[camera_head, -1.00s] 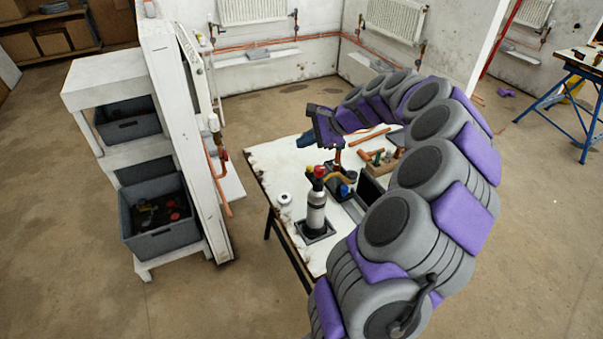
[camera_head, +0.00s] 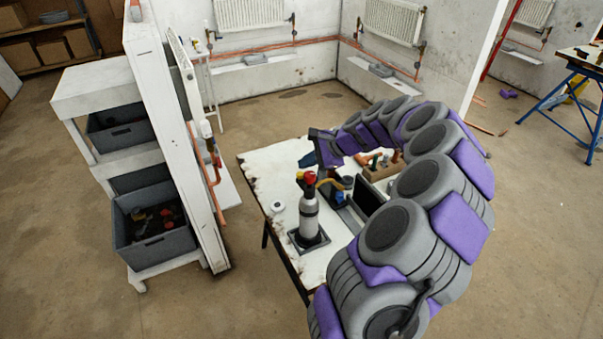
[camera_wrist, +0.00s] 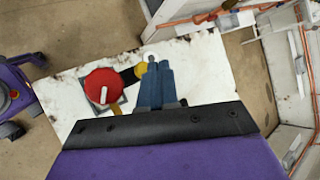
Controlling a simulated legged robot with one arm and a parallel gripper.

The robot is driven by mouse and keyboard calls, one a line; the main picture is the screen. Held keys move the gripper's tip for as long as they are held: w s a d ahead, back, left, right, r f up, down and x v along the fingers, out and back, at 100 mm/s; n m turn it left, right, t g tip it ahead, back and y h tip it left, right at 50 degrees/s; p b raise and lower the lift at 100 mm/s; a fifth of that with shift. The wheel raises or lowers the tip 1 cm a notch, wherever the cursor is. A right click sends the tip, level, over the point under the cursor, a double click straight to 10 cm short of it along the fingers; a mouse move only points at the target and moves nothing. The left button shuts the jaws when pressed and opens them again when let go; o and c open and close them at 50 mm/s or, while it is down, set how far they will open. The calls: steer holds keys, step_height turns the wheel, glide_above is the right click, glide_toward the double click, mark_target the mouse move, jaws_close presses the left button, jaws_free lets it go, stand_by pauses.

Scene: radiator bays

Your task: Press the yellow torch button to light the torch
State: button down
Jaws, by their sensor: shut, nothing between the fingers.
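The torch (camera_head: 308,215) is a silver bottle standing upright in a dark square base on the white table. In the head view my gripper (camera_head: 306,163) is close behind the torch top. Contact cannot be told. No flame is visible.
The white table (camera_head: 262,172) also holds a white roll (camera_head: 277,206), a yellow bent tube (camera_head: 329,183) and a wooden tool block (camera_head: 378,172). A white shelf with grey bins (camera_head: 157,250) and an upright panel (camera_head: 178,150) stand to the left. Floor between them is clear.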

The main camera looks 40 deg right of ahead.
mark_target(299, 182)
steer(key=shift+a+r, duration=0.2)
steer(key=shift+a, duration=0.55)
steer(key=shift+a+r, duration=0.15)
steer(key=shift+a, duration=0.6)
steer(key=shift+s+d+f, duration=0.1)
steer(key=shift+d+f, duration=0.3)
steer(key=shift+d+f+p, duration=0.2)
steer(key=shift+f+p, duration=0.1)
steer(key=shift+f, duration=0.1)
steer(key=shift+r+p, duration=0.35)
steer(key=shift+p, duration=0.05)
steer(key=shift+a+r+p, duration=0.15)
steer(key=shift+r+p, duration=0.25)
stand_by(0.8)
